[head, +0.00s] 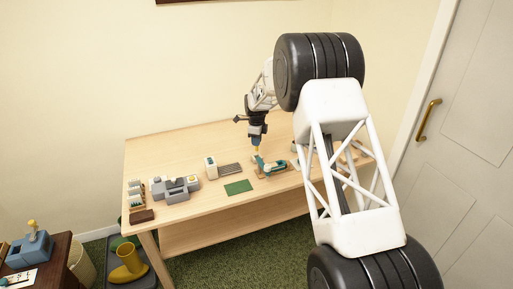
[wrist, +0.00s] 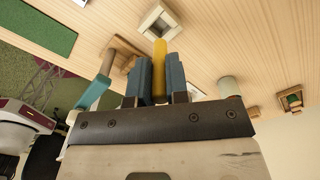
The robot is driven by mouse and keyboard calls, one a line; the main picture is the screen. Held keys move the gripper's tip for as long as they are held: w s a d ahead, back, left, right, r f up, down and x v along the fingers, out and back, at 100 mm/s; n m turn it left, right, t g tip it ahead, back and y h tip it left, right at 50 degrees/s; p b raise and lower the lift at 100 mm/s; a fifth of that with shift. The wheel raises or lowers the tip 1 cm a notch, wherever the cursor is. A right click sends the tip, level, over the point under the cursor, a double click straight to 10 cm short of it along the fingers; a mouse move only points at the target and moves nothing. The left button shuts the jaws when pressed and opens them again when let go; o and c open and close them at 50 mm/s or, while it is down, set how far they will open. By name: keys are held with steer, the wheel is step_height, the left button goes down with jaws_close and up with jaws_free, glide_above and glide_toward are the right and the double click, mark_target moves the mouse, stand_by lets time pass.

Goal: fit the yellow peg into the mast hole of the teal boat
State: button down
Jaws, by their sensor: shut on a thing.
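My gripper (head: 257,145) is above the table's middle in the head view, pointing down. Its two blue fingers, seen in the wrist view (wrist: 159,70), are shut on the yellow peg (wrist: 159,55). The peg's end sticks out past the fingertips; it also shows below the gripper in the head view (head: 257,151). The teal boat (head: 274,167) sits on a brown base just below and to the right of the peg in the head view. A teal part (wrist: 93,93) shows left of the fingers in the wrist view. The mast hole cannot be made out.
The light wood table (head: 200,153) carries a green mat (head: 238,187), a grey block assembly (head: 175,189) and a white block (head: 210,167). A white square piece with an opening (wrist: 158,22) lies beyond the peg's end in the wrist view. The back left of the table is clear.

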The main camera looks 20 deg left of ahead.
steer(key=shift+r, duration=2.3)
steer(key=s+d+f+m, duration=0.2)
steer(key=s+d, duration=0.5)
steer(key=d, duration=0.3)
steer(key=s+d+f+m, duration=0.2)
steer(key=s+d, duration=0.6)
steer(key=d, duration=0.1)
steer(key=shift+s+d+m, duration=0.15)
steer(key=shift+d+m, duration=0.15)
steer(key=shift+d, duration=0.05)
steer(key=shift+w+a+f, duration=0.25)
steer(key=shift+w+a, duration=1)
steer(key=shift+w, duration=1.1)
steer(key=shift+w+a+f, duration=0.25)
steer(key=shift+w+a, duration=1.05)
steer(key=shift+w, duration=1.05)
steer(key=shift+w+a+f, duration=0.25)
steer(key=shift+w+a, duration=1)
steer(key=shift+w, duration=1.1)
